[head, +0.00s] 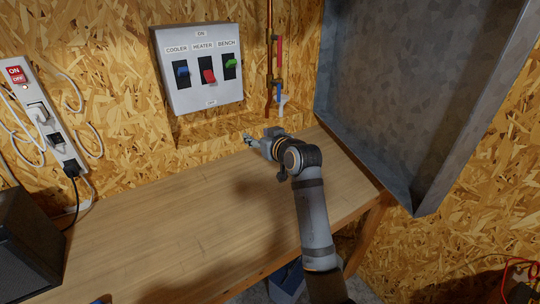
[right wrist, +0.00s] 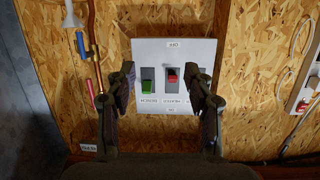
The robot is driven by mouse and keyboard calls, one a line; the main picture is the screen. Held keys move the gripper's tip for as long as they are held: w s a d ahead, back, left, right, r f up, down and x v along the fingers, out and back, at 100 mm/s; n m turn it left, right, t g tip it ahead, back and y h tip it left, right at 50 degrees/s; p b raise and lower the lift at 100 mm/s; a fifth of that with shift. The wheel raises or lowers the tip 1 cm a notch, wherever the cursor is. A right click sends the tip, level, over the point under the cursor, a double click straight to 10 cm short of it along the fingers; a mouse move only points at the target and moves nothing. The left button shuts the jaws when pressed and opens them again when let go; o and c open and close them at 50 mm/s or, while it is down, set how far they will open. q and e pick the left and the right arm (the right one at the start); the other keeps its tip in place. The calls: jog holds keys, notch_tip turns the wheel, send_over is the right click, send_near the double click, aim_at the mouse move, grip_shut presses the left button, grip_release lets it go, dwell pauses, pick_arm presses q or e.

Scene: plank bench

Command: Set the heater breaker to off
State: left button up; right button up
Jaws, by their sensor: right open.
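The grey breaker box (head: 198,99) hangs on the back wall with levers labelled COOLER, HEATER and BENCH. The red heater lever (head: 208,76) sits low in its slot, toward the OFF label. The blue cooler lever (head: 182,70) and green bench lever (head: 231,63) sit higher. My right gripper (head: 250,141) is open and empty, below and apart from the box. In the right wrist view the box is upside down; the red lever (right wrist: 171,78) shows between the fingers (right wrist: 163,88), toward OFF. A finger hides the cooler lever there. My left gripper is not in view.
A wooden bench (head: 170,225) runs below the box, mostly clear. A power strip (head: 45,120) with cables is at left, above a dark box (head: 28,245). Pipes (head: 269,60) with red and blue handles stand right of the breaker box, beside a large grey metal panel (head: 410,90).

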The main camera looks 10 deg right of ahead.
jog(key=shift+g+h, duration=0.3)
jog(key=shift+g, duration=0.1)
jog(key=s+f, duration=0.1)
jog(key=f, duration=0.1)
jog(key=s+d+f, duration=0.1)
jog(key=f, duration=0.1)
jog(key=shift+s+d, duration=0.15)
jog(key=shift+s, duration=0.05)
